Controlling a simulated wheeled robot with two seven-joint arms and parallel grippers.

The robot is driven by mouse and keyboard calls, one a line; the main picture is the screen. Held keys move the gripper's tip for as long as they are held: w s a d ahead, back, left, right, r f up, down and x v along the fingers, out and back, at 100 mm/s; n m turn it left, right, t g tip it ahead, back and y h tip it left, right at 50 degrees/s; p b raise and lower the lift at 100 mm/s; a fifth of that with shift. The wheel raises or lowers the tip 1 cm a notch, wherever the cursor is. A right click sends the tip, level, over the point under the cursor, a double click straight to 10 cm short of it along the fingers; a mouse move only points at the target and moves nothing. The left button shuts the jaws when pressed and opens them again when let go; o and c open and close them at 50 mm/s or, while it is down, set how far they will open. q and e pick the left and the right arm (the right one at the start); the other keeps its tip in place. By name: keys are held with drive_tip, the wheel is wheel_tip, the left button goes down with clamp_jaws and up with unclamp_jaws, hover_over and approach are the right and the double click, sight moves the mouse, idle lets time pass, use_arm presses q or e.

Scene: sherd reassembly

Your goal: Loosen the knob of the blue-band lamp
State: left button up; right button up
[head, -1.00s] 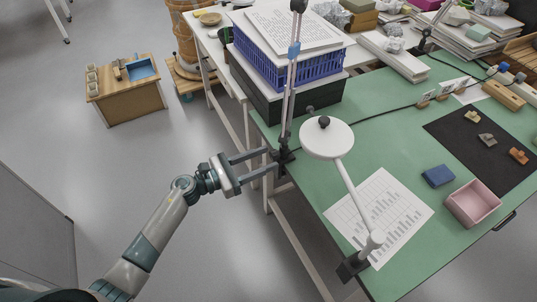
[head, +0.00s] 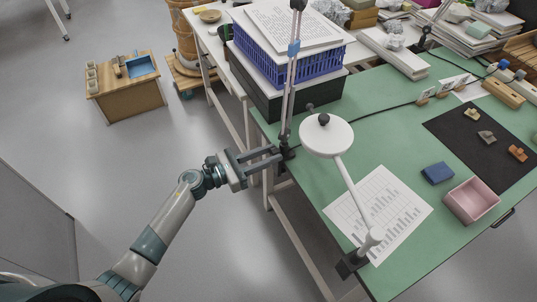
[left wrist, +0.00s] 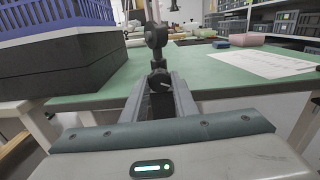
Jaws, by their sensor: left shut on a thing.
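The blue-band lamp (head: 287,100) is a tall thin arm at the table's left edge, with a blue band (head: 293,47) around its upper part. Its dark clamp foot (head: 284,152) sits at the table edge. In the left wrist view the lamp's dark joint (left wrist: 156,38) stands above a small dark knob (left wrist: 160,79) between my fingertips. My left gripper (head: 279,155) reaches in from the left and is shut on the knob; its fingers also show in the left wrist view (left wrist: 160,88). The fingertips partly hide the knob. My right gripper is not in view.
A second lamp with a round white head (head: 326,135) stands close to the right, clamped at the front edge. A blue crate (head: 290,68) on a dark box is just behind. A printed sheet (head: 385,212), blue block (head: 437,174) and pink tray (head: 472,201) lie on the green tabletop.

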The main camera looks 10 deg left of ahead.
use_arm(q)
drive_tip(key=shift+n, duration=1.2)
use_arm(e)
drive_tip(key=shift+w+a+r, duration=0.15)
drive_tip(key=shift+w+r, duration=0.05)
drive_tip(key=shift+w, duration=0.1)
use_arm(q)
drive_tip(key=o, duration=1.1)
drive_tip(key=shift+c, duration=0.2)
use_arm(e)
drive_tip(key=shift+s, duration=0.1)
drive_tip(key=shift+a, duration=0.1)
use_arm(q)
drive_tip(key=shift+s+a, duration=0.1)
drive_tip(key=shift+s+a, duration=0.1)
drive_tip(key=shift+a, duration=0.1)
drive_tip(key=b+v, duration=0.4)
drive_tip(key=v, duration=1.2)
drive_tip(key=shift+s+a+b, duration=0.25)
drive_tip(key=shift+a+b, duration=0.05)
drive_tip(key=shift+b, duration=0.05)
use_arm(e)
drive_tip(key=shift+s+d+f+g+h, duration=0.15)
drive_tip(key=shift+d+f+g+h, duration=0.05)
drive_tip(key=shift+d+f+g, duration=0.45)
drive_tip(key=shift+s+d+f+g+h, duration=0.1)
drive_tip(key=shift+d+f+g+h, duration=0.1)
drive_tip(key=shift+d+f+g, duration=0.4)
